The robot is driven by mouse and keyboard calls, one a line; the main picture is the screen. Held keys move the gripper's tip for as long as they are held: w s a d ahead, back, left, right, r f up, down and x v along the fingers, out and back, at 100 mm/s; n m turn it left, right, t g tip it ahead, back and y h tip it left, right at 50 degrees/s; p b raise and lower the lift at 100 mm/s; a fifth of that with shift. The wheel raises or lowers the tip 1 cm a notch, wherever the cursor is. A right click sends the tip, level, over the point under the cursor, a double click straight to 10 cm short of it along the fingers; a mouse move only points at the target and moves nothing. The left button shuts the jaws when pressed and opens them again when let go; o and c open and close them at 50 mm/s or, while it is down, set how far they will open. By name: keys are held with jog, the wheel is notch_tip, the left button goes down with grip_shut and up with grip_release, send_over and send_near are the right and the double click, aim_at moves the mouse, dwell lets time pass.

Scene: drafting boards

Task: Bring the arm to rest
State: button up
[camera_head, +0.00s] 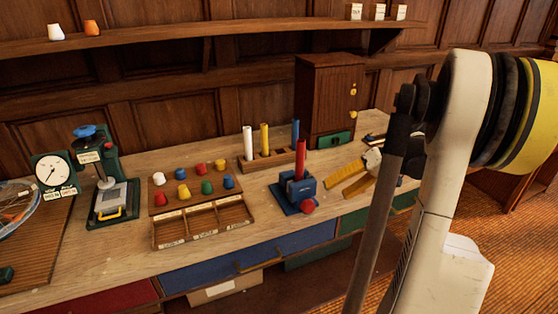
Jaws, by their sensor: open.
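My gripper (336,190) shows right of centre, low over the right part of the bench. Its two yellow fingers are spread apart and point left, with nothing between them. Its pale body is partly hidden behind my own arm links, which fill the right side of the view. The fingers are just right of a blue vise (297,190) with a red knob. A red rod (300,158) stands upright in the vise. The fingers look apart from both. I cannot tell their exact height above the bench.
A rack (264,161) holds upright rods. Coloured knobs sit on a stepped tray (165,237) with empty compartments. A green press (105,185) and a dial gauge (54,172) stand left. A wooden cabinet (325,95) stands behind. The bench front strip (110,262) is bare.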

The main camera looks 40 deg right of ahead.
jog(key=w+a+r+n+g+h, duration=0.1)
jog(key=a+r, duration=0.1)
jog(key=a, duration=0.6)
jog(key=w+a+r+g+h, duration=0.1)
jog(key=w+a+r, duration=0.1)
jog(key=a, duration=0.7)
jog(key=s+a+n+t+h, duration=0.1)
jog(key=s+a, duration=0.3)
jog(key=a, duration=0.5)
jog(key=s+a+n+t+h, duration=0.1)
jog(key=s+a+n+h, duration=0.1)
jog(key=a, duration=0.7)
jog(key=s+h, duration=0.1)
jog(key=s, duration=0.1)
jog(key=shift+s+f+t, duration=0.15)
jog(key=shift+s+t, duration=0.25)
